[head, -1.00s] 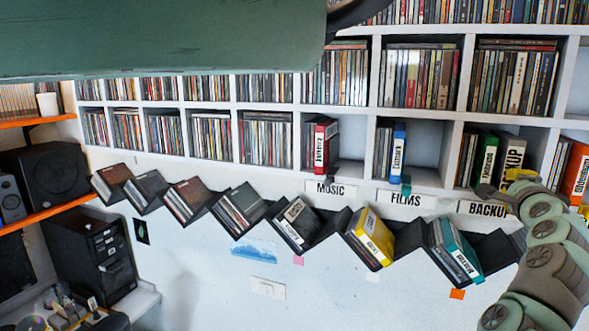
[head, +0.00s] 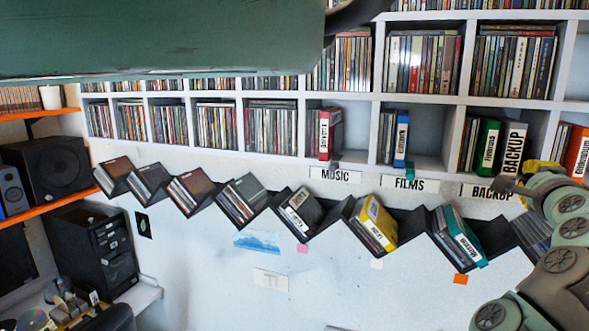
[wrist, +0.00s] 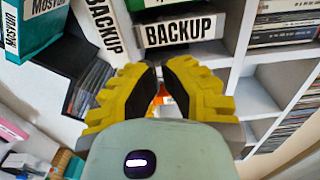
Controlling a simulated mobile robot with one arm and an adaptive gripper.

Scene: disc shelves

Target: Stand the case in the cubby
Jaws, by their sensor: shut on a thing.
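A case with a white BACKUP spine (head: 513,148) stands in the lower right cubby (head: 536,118), to the right of a green case (head: 487,146). In the wrist view its spine (wrist: 185,29) lies sideways, just beyond my fingertips. My gripper (head: 528,176) is at the front of this cubby, low and to the right of the spine. Its yellow fingers (wrist: 157,68) are close together, shut on the BACKUP case; the contact itself is hard to see. The cubby's BACKUP label (head: 490,191) is below it.
Orange-spined cases (head: 578,153) stand in the cubby to the right. Red (head: 325,134) and blue (head: 401,138) cases stand in cubbies to the left, with free room beside them. A zigzag rack below holds yellow (head: 376,222) and teal (head: 463,240) cases.

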